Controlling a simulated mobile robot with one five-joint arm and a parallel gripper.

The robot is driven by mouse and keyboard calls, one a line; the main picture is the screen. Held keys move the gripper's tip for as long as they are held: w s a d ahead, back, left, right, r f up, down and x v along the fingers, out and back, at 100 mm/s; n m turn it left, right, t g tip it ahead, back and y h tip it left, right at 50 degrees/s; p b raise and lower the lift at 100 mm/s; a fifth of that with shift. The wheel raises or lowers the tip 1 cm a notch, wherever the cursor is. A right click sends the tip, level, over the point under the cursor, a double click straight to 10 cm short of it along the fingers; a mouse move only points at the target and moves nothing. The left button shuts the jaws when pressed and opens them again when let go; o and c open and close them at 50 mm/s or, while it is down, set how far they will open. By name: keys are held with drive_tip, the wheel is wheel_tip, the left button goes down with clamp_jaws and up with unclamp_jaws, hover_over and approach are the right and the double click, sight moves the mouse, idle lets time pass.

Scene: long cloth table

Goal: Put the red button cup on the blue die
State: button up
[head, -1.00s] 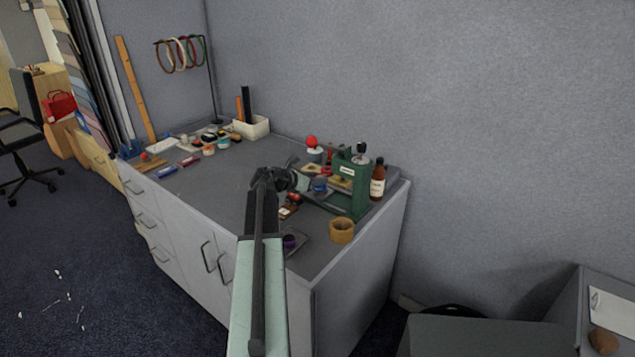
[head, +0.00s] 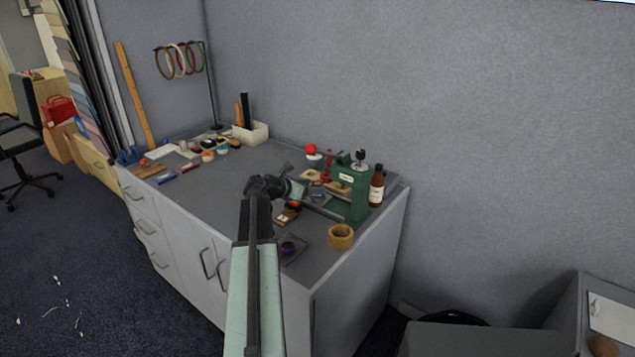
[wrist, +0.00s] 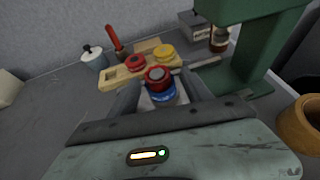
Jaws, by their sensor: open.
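The red button cup (wrist: 158,75) sits on top of the blue die (wrist: 162,96) in the wrist view, between my fingers. It looks roughly upright and about centred on the die. My gripper (wrist: 164,88) is open, with one dark finger on each side of the die. I cannot tell whether a finger touches either piece. In the head view my gripper (head: 301,189) is over the right part of the table, left of the green press. The cup and die are too small and too covered there to make out clearly.
The green press (head: 350,190) stands close on the right, with a brown bottle (head: 376,187) and a tan tape roll (head: 341,236) nearby. A wooden board (wrist: 112,83) behind the die holds another red piece (wrist: 136,62) and a yellow one (wrist: 163,50). The table's middle is clear.

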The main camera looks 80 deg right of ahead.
drive_tip(key=p+v, duration=0.3)
drive_tip(key=v, duration=0.7)
drive_tip(key=shift+r, duration=0.1)
